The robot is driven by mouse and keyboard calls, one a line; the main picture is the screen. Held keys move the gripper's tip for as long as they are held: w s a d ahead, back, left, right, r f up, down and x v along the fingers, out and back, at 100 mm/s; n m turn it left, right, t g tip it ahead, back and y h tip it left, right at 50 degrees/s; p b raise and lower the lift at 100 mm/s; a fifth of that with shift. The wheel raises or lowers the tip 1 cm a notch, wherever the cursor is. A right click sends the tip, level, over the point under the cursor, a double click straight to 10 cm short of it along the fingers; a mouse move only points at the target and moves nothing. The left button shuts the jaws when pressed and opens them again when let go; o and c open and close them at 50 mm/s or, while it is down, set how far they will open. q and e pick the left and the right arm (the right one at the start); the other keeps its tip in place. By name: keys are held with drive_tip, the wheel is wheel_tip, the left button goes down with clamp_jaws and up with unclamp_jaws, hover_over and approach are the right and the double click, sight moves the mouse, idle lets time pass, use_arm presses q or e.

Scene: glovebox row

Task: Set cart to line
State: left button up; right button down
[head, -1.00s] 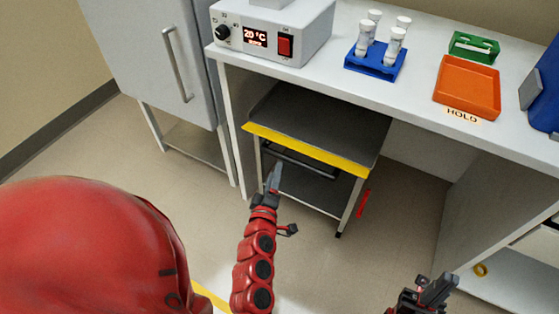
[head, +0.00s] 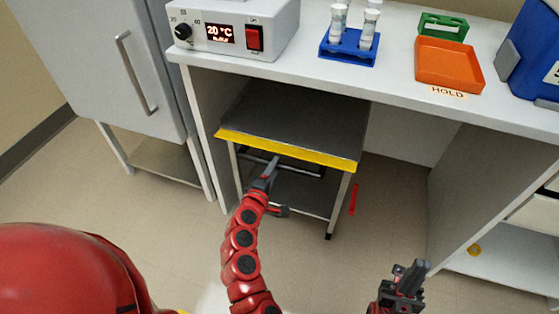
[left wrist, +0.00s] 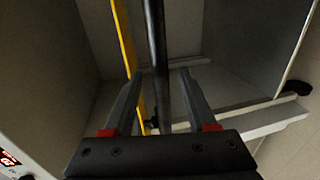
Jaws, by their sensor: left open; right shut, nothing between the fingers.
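The cart stands under the bench, with a dark grey top (head: 290,118), a yellow front edge (head: 310,155) and a lower shelf (head: 305,196). A dark handle bar (head: 308,169) runs below the yellow edge. My left gripper (head: 270,170) is open at the cart's front, near the left part of the handle. In the left wrist view, the dark bar (left wrist: 155,40) runs between the open fingers (left wrist: 160,85), with no clear contact. A red floor mark (head: 353,199) lies right of the cart. My right gripper (head: 411,275) is shut and empty, apart from the cart.
The white bench (head: 400,95) has side panels beside the cart bay. On it are a heater box (head: 275,40), a blue tube rack (head: 350,48) and an orange tray (head: 447,65). A grey cabinet (head: 90,60) stands at left.

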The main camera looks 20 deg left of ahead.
use_arm(q)
drive_tip(key=w+f, duration=0.1)
drive_tip(key=w, duration=0.5)
drive_tip(key=shift+b, duration=0.3)
drive_tip(key=shift+s+f, duration=0.1)
drive_tip(key=shift+c, duration=0.2)
clamp_jaws()
drive_tip(key=shift+d, duration=0.1)
idle(0.7)
